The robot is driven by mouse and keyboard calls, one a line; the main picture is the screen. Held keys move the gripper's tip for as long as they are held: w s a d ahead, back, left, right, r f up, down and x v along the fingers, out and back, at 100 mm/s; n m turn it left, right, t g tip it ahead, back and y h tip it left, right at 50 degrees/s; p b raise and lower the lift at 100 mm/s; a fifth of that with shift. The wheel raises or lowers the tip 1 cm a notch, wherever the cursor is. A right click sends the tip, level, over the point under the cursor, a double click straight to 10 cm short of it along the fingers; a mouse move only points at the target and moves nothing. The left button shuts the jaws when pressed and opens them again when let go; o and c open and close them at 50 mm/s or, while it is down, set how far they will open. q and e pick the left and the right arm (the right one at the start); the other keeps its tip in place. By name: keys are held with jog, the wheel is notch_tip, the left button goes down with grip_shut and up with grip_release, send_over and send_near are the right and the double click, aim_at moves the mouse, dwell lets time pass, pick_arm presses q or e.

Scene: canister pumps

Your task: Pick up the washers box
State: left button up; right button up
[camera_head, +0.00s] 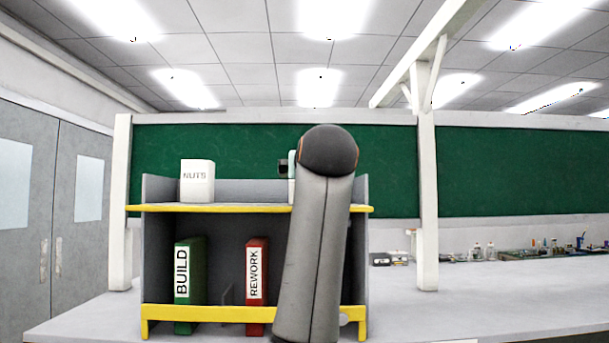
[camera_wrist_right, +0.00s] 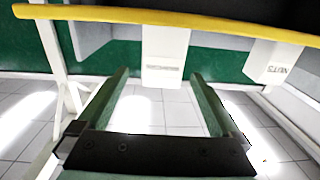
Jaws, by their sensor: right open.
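A white box with a small label (camera_wrist_right: 163,55) stands at the yellow shelf edge in the right wrist view, where the picture is upside down. Its label is too blurred to read; it may be the washers box. My right gripper (camera_wrist_right: 160,76) is open and empty, with its two fingers pointing at this box, one toward each side. I cannot tell how far apart they are in depth. In the head view my right arm hides most of that part of the shelf top, and the gripper is not clearly seen. My left gripper is not in view.
A white NUTS box (camera_head: 197,181) stands left on the shelf unit's yellow-edged top (camera_head: 240,208); it also shows in the wrist view (camera_wrist_right: 272,62). Below stand a green BUILD binder (camera_head: 188,285) and a red REWORK binder (camera_head: 257,285). A white post (camera_head: 427,200) rises at the right.

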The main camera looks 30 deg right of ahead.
jog(key=p+x, duration=0.2)
jog(key=x, duration=0.4)
jog(key=shift+w+a+f+p, duration=0.1)
jog(key=shift+a+p, duration=0.1)
jog(key=shift+p, duration=0.1)
jog(key=shift+w+d+f, duration=0.1)
jog(key=shift+w+d, duration=0.05)
jog(key=shift+w, duration=0.1)
jog(key=c, duration=1.5)
jog(key=shift+c, duration=0.3)
